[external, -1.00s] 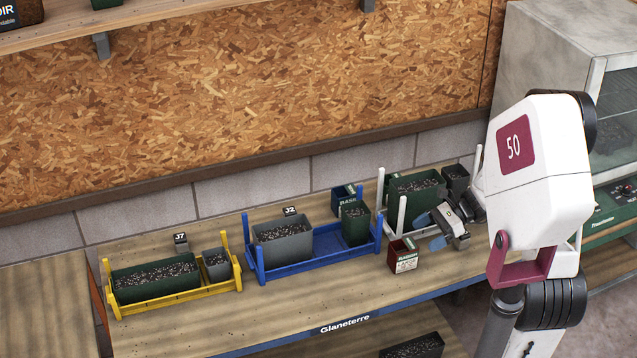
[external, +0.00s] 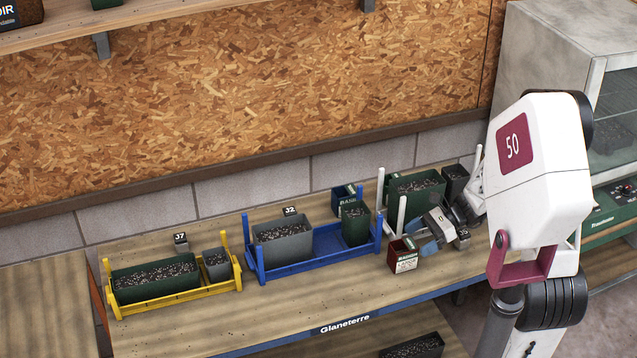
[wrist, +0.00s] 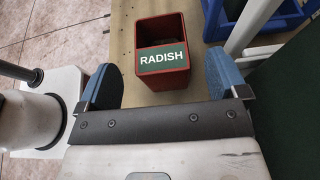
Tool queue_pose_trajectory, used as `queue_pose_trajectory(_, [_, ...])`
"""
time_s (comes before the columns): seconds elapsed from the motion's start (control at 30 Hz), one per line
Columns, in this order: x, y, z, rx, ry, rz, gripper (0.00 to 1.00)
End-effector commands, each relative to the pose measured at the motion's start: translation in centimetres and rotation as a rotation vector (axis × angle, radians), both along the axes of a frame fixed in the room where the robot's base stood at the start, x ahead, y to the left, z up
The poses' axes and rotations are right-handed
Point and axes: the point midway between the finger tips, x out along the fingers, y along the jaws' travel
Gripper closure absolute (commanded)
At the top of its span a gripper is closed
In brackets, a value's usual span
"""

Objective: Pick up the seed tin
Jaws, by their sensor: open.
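A red open-topped seed tin (external: 403,257) stands upright on the bench in the external view, right of the blue rack. In the wrist view the red tin (wrist: 163,55) has a green "RADISH" label facing my gripper. My gripper (external: 427,238) is open and low beside the tin's right side. In the wrist view the blue fingertips (wrist: 162,82) are spread wider than the tin, one toward each side, with the tin just ahead between them. The fingers are not closed on it. A second, dark blue tin (external: 346,198) with a label reading like "BASIL" stands behind the blue rack.
A blue rack (external: 300,268) with pots stands left of the red tin. A white rack (external: 401,215) with upright posts is close behind the tin and gripper. A yellow rack (external: 180,301) is at far left. The bench front is clear.

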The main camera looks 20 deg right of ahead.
Motion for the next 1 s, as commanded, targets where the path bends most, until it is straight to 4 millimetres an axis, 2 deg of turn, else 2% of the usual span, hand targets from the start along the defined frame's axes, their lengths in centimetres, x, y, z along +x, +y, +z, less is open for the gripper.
queue_pose_trajectory(0.37, [0.0,0.5,-0.3,0.000,0.000,0.000,0.08])
queue_pose_trajectory(0.8, [0.2,4.0,-1.8,0.000,-0.001,0.001,0.08])
queue_pose_trajectory(1.0, [0.2,4.7,-2.1,0.000,-0.001,0.001,0.08])
